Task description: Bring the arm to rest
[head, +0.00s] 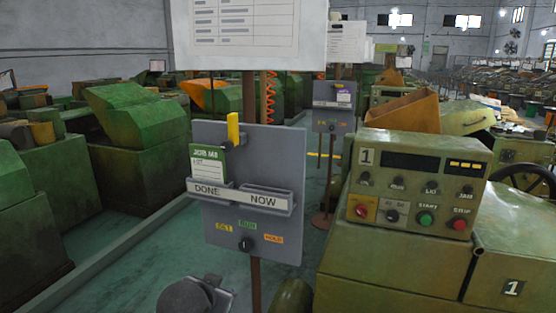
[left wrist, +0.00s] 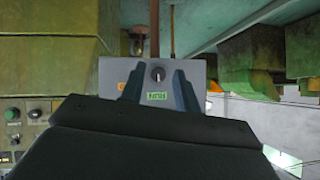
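My left gripper (left wrist: 158,80) shows in the left wrist view with its two dark fingers apart and nothing between them. Beyond the fingertips is the grey panel (left wrist: 112,72) with a black selector knob (left wrist: 157,73), seen upside down. In the head view, dark parts of my left arm (head: 190,297) show at the bottom edge, below the panel (head: 222,260); the fingertips are hard to make out there. My right gripper is in neither view.
The panel's rack (head: 240,198) holds a green-topped job card (head: 207,165) in the DONE side; the NOW side looks empty. A yellow tag (head: 233,130) stands above. A green machine with a control box (head: 412,185) is close on the right. Open floor (head: 120,270) lies left.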

